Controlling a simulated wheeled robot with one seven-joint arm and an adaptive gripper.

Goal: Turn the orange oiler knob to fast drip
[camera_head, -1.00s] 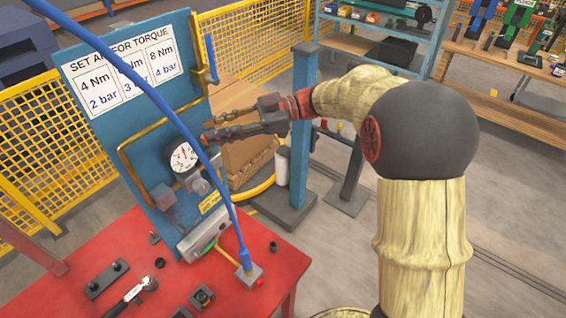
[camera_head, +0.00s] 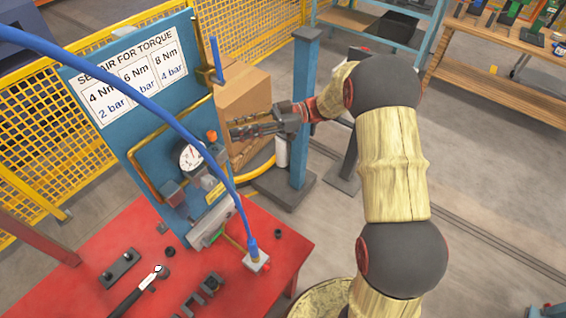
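The orange oiler knob (camera_head: 212,136) shows as a small orange cap on the blue panel (camera_head: 146,135), just above and to the right of the round pressure gauge (camera_head: 190,156). Its setting is too small to read. My gripper (camera_head: 231,129) points left toward the panel, with its fingertips a little to the right of the knob and apparently apart from it. The two fingers are spread with a gap between them, and nothing shows in the gap.
A blue hose (camera_head: 150,92) arcs in front of the panel to a fitting (camera_head: 256,261) on the red table (camera_head: 120,245). A cardboard box (camera_head: 242,95) and a blue post (camera_head: 304,105) stand behind my gripper. A wrench (camera_head: 140,290) lies on the table.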

